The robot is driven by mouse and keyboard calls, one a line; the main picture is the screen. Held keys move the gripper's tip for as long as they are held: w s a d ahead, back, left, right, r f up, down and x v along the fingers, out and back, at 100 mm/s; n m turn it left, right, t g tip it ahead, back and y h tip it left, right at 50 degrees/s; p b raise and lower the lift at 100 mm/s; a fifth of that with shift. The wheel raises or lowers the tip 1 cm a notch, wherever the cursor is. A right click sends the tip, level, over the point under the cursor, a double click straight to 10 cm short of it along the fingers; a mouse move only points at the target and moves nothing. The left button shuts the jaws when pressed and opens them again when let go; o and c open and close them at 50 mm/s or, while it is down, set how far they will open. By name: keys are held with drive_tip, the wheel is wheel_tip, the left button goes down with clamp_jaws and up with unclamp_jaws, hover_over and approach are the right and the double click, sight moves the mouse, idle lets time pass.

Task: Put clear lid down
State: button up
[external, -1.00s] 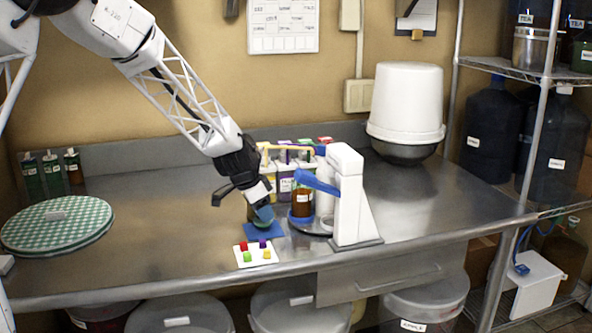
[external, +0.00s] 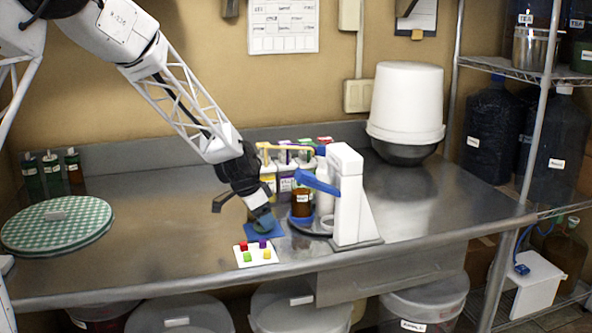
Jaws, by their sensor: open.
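My gripper (external: 263,219) is low over the blue mat (external: 277,233) on the steel counter, pointing down and open. A small see-through greenish round piece, which looks like the clear lid (external: 263,228), shows at the fingertips, at or just above the mat. The fingers partly hide it, and I cannot tell whether they touch it.
A white card with coloured blocks (external: 256,252) lies in front of the mat. A rack of labelled bottles (external: 285,165) stands behind. A green checkered round lid (external: 57,223) lies at left. The counter (external: 160,235) between is clear.

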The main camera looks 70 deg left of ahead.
drive_tip(key=v, duration=1.2)
idle(0.3)
drive_tip(key=shift+r, duration=0.15)
idle(0.4)
drive_tip(key=s+d+r, duration=0.1)
drive_tip(key=d+r, duration=0.2)
drive_tip(key=d, duration=0.6)
drive_tip(key=s+d+r+m+h, duration=0.1)
drive_tip(key=d+r, duration=0.2)
drive_tip(key=d, duration=0.7)
drive_tip(key=s+d+r, duration=0.1)
drive_tip(key=d+r, duration=0.2)
drive_tip(key=d, duration=0.6)
drive_tip(key=s+d+g, duration=0.1)
drive_tip(key=s+d, duration=1.6)
drive_tip(key=d, duration=0.3)
drive_tip(key=shift+s+r+m+g, duration=0.25)
drive_tip(key=shift+r+m+g, duration=0.05)
drive_tip(key=shift+r+g, duration=0.1)
